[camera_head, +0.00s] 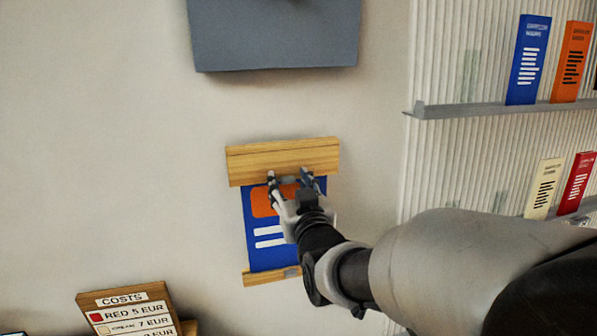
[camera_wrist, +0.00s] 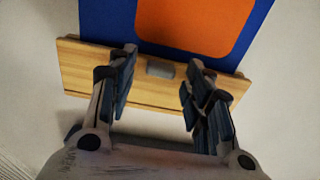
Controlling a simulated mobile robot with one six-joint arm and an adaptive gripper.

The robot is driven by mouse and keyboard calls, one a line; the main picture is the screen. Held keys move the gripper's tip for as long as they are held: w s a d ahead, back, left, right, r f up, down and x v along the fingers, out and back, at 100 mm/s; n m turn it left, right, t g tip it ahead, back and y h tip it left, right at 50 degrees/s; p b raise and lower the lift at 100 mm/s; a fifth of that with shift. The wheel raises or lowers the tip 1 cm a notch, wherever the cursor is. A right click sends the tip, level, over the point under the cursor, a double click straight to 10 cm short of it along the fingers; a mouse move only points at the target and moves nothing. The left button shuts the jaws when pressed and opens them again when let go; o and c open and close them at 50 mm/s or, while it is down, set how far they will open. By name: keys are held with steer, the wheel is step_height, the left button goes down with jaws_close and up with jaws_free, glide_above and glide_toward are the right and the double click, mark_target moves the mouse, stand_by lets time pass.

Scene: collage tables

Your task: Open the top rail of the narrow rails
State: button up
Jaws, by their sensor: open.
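The wooden top rail (camera_head: 283,158) of the narrow rails is on the wall in the middle of the head view. It also crosses the wrist view (camera_wrist: 80,75). A blue poster (camera_head: 260,222) with an orange block and white bars hangs from it down to the wooden bottom rail (camera_head: 262,277). My gripper (camera_head: 288,178) is open at the lower edge of the top rail. In the wrist view its fingers (camera_wrist: 160,68) stand on either side of a small grey latch (camera_wrist: 160,70) on the rail. A gap shows on both sides, so the latch is not gripped.
A grey panel (camera_head: 275,40) is on the wall above. Shelves (camera_head: 440,110) with upright coloured leaflets are at the right on a ribbed panel. A wooden costs sign (camera_head: 125,300) stands at the lower left. The wall left of the rails is clear.

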steer(key=shift+c, duration=0.2)
jaws_close()
stand_by(0.5)
